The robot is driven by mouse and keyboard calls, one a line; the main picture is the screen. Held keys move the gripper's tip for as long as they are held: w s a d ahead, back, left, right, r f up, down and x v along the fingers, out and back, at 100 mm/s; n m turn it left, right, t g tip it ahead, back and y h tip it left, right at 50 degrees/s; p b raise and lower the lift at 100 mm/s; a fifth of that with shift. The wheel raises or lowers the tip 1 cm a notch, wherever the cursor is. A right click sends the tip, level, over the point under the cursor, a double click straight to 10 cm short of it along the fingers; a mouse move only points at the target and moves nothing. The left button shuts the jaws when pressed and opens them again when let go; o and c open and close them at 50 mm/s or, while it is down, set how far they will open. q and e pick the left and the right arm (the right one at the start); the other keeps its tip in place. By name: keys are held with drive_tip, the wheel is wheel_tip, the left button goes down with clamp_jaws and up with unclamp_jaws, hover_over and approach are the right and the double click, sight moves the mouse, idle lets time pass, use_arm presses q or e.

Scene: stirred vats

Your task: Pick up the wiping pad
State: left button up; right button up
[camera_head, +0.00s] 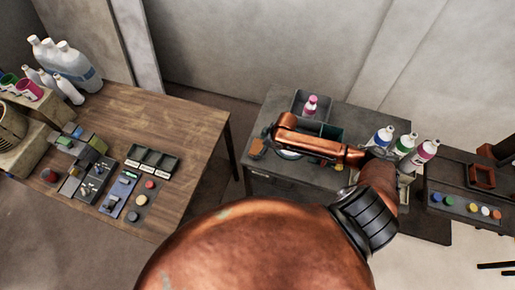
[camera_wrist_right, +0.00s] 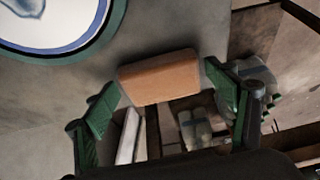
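The wiping pad appears to be the orange-brown block (camera_wrist_right: 158,77) in the right wrist view. It lies near the edge of the grey table, and it also shows small in the head view (camera_head: 257,147) at the table's left end. My right gripper (camera_wrist_right: 165,88) is open, with its green fingers on either side of the pad and the fingertips close to its two short ends. I cannot tell whether either finger touches it. In the head view the right gripper (camera_head: 268,133) is small and partly hidden by the copper arm. My left gripper is not in view.
A round plate with a blue ring (camera_wrist_right: 60,22) lies beside the pad. On the grey table (camera_head: 352,110) stand a grey bin with a pink-capped bottle (camera_head: 310,105) and several bottles at the right. A wooden table (camera_head: 180,120) with trays stands left, across a floor gap.

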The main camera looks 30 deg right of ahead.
sight(257, 147)
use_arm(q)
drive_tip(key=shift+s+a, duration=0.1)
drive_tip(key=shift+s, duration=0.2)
use_arm(e)
drive_tip(key=c, duration=0.8)
drive_tip(key=shift+o, duration=0.2)
drive_tip(key=shift+r, duration=0.1)
drive_tip(key=shift+r, duration=0.5)
wheel_tip(257, 147, up, 2)
drive_tip(key=shift+s+r, duration=0.1)
drive_tip(key=shift+r, duration=0.15)
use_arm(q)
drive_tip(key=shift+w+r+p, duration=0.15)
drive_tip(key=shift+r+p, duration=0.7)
use_arm(e)
drive_tip(key=s+a+r, duration=0.5)
drive_tip(key=s+r, duration=0.4)
drive_tip(key=s, duration=0.4)
drive_tip(key=shift+r, duration=0.2)
